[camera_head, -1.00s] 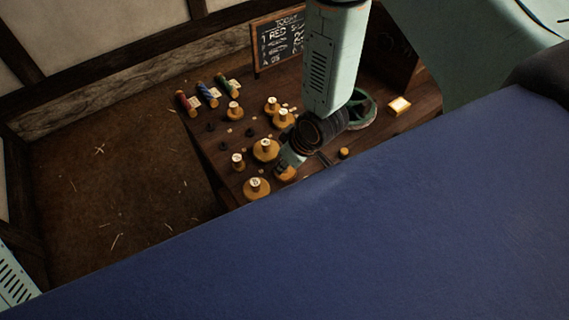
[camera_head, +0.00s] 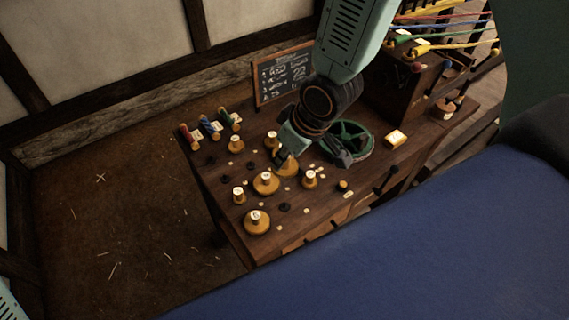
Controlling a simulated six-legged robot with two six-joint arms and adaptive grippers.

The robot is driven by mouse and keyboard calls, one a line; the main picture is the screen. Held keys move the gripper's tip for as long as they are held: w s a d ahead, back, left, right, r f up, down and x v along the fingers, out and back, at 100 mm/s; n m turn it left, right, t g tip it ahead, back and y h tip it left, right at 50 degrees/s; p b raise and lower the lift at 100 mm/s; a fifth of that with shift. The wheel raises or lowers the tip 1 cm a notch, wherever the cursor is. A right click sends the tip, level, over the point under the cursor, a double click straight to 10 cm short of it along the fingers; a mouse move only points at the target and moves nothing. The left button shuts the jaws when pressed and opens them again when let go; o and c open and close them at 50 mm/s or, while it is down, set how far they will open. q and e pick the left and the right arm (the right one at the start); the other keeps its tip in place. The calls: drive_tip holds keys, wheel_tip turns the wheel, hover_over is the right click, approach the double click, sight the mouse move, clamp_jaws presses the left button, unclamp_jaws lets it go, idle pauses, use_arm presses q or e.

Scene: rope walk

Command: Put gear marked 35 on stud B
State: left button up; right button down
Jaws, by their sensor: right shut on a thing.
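My right gripper (camera_head: 291,152) is over the bench, pointing down, shut on a brass gear (camera_head: 287,168). The gripper partly hides this gear, and its number cannot be read. Other brass gears with pale-topped hubs stand around it: a wide one (camera_head: 266,187), one at the front (camera_head: 257,226), a small one (camera_head: 239,197), one to the right (camera_head: 310,181) and two behind. Their marks are too small to read. Dark studs (camera_head: 285,207) stand among small pale tags; I cannot tell which is B. My left gripper is out of view.
A green spoked wheel (camera_head: 350,140) is close to the right of my gripper. Coloured spools (camera_head: 208,128) lie at the back left, before a chalkboard (camera_head: 285,75). A blue surface fills the lower right.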

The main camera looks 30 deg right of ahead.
drive_tip(key=shift+r+p, duration=0.35)
drive_tip(key=shift+r, duration=0.65)
drive_tip(key=shift+r+p, duration=1.9)
drive_tip(key=shift+p, duration=0.15)
drive_tip(key=shift+f, duration=0.1)
